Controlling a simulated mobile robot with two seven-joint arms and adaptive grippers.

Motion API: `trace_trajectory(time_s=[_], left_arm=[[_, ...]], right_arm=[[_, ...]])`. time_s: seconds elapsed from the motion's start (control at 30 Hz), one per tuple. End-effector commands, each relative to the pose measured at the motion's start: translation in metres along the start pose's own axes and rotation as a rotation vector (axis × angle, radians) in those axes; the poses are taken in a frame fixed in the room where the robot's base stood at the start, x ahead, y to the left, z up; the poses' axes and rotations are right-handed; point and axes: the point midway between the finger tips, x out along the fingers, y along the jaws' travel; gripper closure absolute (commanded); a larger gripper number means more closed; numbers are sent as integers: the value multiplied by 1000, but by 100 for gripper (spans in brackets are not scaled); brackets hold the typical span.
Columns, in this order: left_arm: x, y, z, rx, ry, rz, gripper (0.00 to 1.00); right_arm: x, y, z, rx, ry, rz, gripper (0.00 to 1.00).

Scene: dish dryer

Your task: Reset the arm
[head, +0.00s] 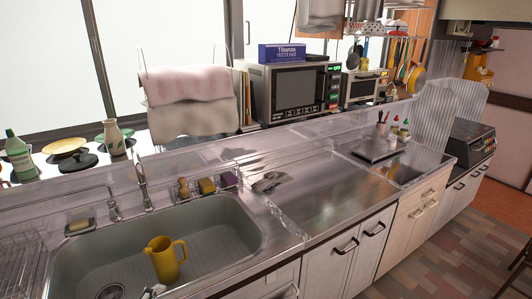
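Neither of my grippers can be made out in the head view, and no arm is clearly in the picture. A yellow mug or jug (167,260) with a handle stands upright in the sink basin (225,222). A small pale and dark shape (153,291) shows at the bottom edge in front of it; I cannot tell what it is.
A faucet (142,185) rises behind the sink, with sponges (206,186) to its right. A crumpled cloth (270,182) lies on the steel counter (325,190). A microwave (293,88) stands behind. Open floor (440,250) lies at right.

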Motion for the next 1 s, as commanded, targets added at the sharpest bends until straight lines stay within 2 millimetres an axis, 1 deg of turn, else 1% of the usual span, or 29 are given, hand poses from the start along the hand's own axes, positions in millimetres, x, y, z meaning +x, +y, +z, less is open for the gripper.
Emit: trace_trajectory(time_s=[0.03,0.1,0.2,0.4,0.57,0.6,0.7,0.77,0.87,1.0], left_arm=[[-7,12,6,-128,-49,23,24],[-15,25,18,-276,-119,45,24],[-27,44,34,-443,-211,69,24],[-53,81,60,-705,-379,102,24],[-77,111,78,-879,-516,117,24],[-77,118,78,-908,-528,118,24],[-55,127,62,-930,-459,113,24],[-44,133,52,-950,-424,112,24],[-26,144,35,-988,-362,111,24],[0,164,7,-1055,-264,110,24]], right_arm=[[0,0,0,0,0,0,71],[0,0,-1,0,1,0,71],[0,0,-2,0,3,0,71],[-1,1,-5,0,9,1,71],[-1,1,-6,0,10,1,71],[0,0,-4,0,10,1,71],[4,0,1,1,10,1,71],[5,-1,5,1,8,0,71],[8,-2,11,1,4,0,71],[14,-4,21,2,-1,-1,71]])
